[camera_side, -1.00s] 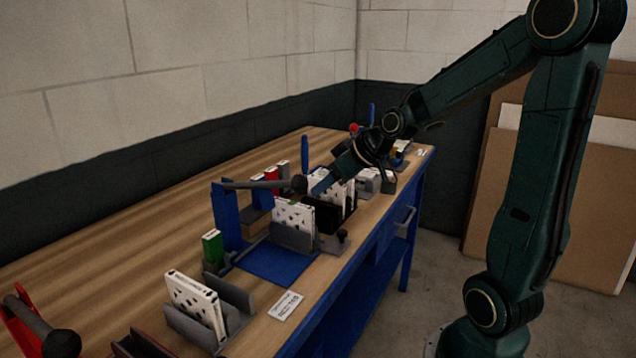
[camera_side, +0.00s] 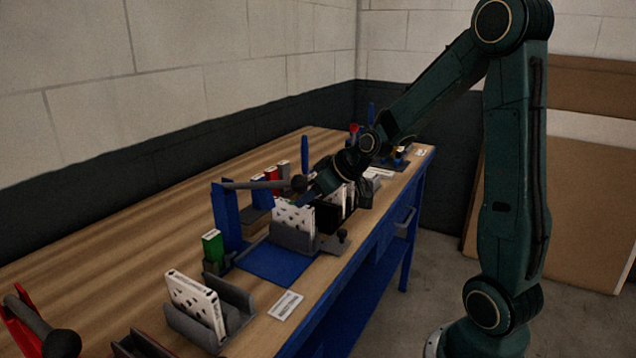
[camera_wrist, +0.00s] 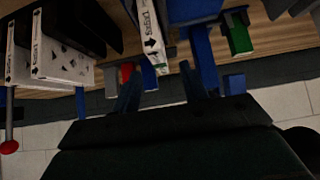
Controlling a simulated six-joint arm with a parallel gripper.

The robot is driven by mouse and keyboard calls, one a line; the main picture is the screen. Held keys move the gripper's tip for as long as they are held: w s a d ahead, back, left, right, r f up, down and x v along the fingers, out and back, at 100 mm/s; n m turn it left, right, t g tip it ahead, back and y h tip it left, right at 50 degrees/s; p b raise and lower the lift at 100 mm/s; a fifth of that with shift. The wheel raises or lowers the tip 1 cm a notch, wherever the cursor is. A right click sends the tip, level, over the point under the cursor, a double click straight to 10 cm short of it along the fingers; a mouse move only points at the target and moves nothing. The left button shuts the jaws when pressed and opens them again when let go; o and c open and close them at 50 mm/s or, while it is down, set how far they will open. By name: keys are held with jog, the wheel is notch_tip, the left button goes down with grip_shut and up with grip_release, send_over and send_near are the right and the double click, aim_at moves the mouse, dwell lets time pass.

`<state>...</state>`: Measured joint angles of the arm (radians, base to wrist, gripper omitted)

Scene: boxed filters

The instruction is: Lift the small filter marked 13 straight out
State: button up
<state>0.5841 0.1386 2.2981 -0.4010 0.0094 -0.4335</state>
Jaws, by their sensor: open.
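I cannot read a 13 on any filter, so I cannot tell which one is marked so. A white filter (camera_side: 293,217) with dark marks stands upright in a grey holder near the middle of the bench. My gripper (camera_side: 306,199) is low, just behind this filter in the side view, its tips partly hidden. In the wrist view my gripper (camera_wrist: 159,77) is open, with two blue fingers apart. A white filter edge with a black arrow (camera_wrist: 152,43) shows between and beyond the fingertips. I cannot tell whether either finger touches it.
More white filters (camera_wrist: 62,64) stand to the left in the wrist view. A blue post with a grey lever (camera_side: 228,218) stands close by my gripper. Bare wood lies at left.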

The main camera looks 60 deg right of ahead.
aim_at(293, 208)
jog(key=shift+x, duration=1.25)
jog(key=shift+x, duration=2.6)
jog(key=shift+w+d, duration=0.1)
jog(key=shift+d, duration=0.05)
grip_shut()
